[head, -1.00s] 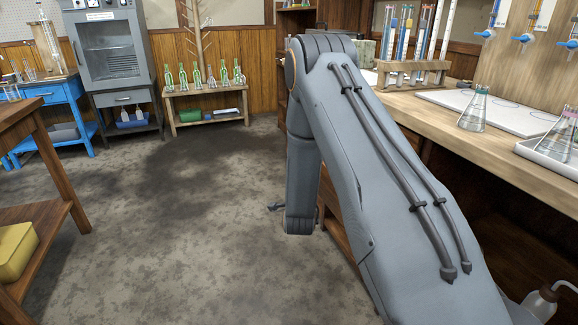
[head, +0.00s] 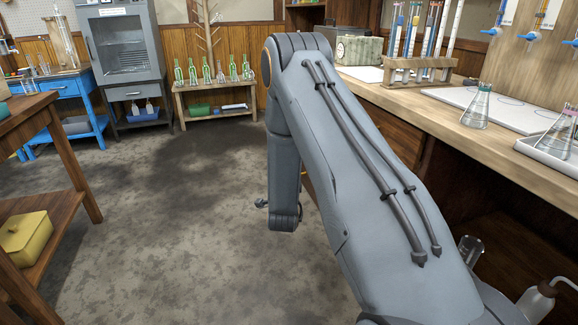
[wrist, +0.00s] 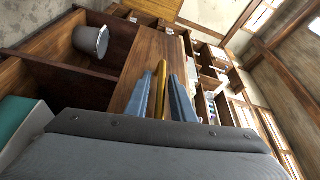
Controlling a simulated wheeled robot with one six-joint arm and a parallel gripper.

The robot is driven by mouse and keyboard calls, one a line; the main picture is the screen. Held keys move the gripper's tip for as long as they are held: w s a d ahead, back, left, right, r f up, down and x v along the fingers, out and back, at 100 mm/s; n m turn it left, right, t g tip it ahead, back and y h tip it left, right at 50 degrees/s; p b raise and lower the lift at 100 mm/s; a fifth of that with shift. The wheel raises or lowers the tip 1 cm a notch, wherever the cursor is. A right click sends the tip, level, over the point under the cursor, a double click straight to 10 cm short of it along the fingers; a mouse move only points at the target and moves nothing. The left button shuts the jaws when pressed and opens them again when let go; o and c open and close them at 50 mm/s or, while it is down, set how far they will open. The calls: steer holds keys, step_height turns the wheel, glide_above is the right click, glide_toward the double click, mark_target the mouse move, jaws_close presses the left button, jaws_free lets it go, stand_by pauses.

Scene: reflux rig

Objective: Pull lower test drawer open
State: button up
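In the wrist view, a gold bar-shaped handle (wrist: 160,92) stands out from a brown wooden front (wrist: 136,78). The two blue-grey fingers of my gripper (wrist: 161,100) lie on either side of the handle, close to it. I cannot tell whether they touch it. In the head view my arm hides the handle and most of the bench's drawer side. Only a small part of my gripper (head: 262,203) shows, low beside the arm. A brown drawer front (head: 392,130) under the bench top shows right of my arm; I cannot tell which drawer it is.
The bench (head: 470,125) on the right carries a tube rack (head: 418,66) and a flask (head: 476,106). A wooden table (head: 70,165) with a yellow box (head: 25,238) stands at left. Open floor (head: 165,230) lies between. Dark compartments hold a grey pail (wrist: 91,40).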

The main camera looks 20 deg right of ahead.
steer(key=shift+o, duration=0.3)
steer(key=shift+a, duration=0.1)
steer(key=v, duration=0.7)
steer(key=shift+s+a+p, duration=0.15)
steer(key=shift+s+p, duration=0.1)
steer(key=shift+p, duration=0.2)
steer(key=shift+r, duration=0.1)
